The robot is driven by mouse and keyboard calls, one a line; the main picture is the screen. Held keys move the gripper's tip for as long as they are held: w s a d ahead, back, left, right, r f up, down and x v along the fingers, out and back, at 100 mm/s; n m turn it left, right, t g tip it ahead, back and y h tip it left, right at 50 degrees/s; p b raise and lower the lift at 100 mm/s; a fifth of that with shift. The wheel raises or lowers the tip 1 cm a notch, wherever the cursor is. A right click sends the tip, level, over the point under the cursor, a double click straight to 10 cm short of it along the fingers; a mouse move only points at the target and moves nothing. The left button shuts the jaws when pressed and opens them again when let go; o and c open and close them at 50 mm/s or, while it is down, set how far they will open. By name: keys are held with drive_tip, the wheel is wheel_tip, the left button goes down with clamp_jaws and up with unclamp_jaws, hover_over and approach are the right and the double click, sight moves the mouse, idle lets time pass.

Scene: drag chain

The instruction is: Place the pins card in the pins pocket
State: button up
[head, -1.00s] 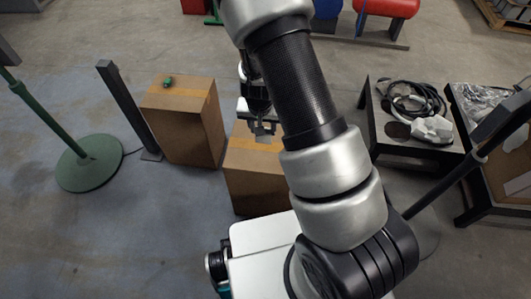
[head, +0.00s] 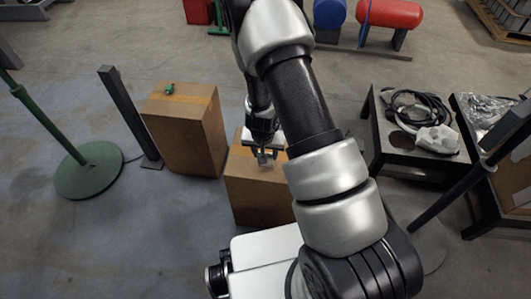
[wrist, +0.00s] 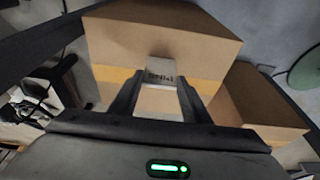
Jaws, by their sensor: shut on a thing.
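The pins card (wrist: 161,72) is a small pale grey piece with dark lettering, held between the fingertips of my gripper (wrist: 160,85) in the wrist view. In the head view my gripper (head: 264,155) is over the top of the right-hand cardboard box (head: 257,194), which has a yellow tape band. The wrist view shows the card in front of a brown box (wrist: 165,30) with a similar band. I cannot tell whether the card touches the box. I cannot make out the pins pocket in either view.
A second cardboard box (head: 190,135) stands to the left with a small green object (head: 169,88) on top. Beside it are a dark post (head: 130,115) and a green stand (head: 90,170). A black table (head: 400,145) with cables is at the right.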

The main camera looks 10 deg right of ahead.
drive_tip(key=shift+f, duration=0.25)
drive_tip(key=o, duration=1.3)
drive_tip(key=shift+r, duration=0.1)
